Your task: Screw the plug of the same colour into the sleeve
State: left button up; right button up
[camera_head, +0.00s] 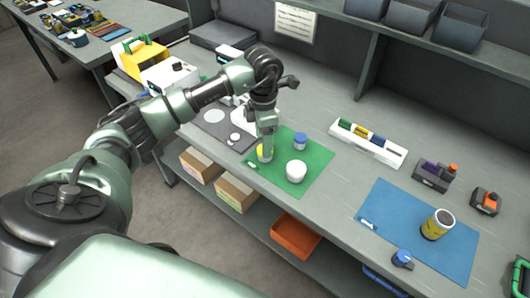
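A yellow plug (261,154) is on the green mat (313,160), partly hidden by my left gripper (266,151). The fingers point down right at it; whether they are closed on it cannot be made out. A plug with a blue top (300,141) and a white round plug (296,172) stand on the same mat, to the right of the gripper. A yellow sleeve (436,226) with a dark open top stands on the blue mat (405,215) at the right. My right gripper is not in view.
A white holder (366,142) with coloured pieces lies behind the mats. A blue-topped piece (402,259) is at the blue mat's front edge. Two dark devices (433,174) (486,201) stand at the right. A grey mat (218,128) lies left. The bench between the mats is clear.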

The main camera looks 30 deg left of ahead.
aim_at(259, 147)
pick_arm(q)
jog(key=shift+f+p, duration=0.4)
jog(key=f, duration=0.1)
jog(key=f+p, duration=0.1)
jog(key=f, duration=0.1)
jog(key=shift+w+d+f, duration=0.1)
jog(key=shift+w+f, duration=0.2)
jog(key=shift+f, duration=0.4)
grip_shut()
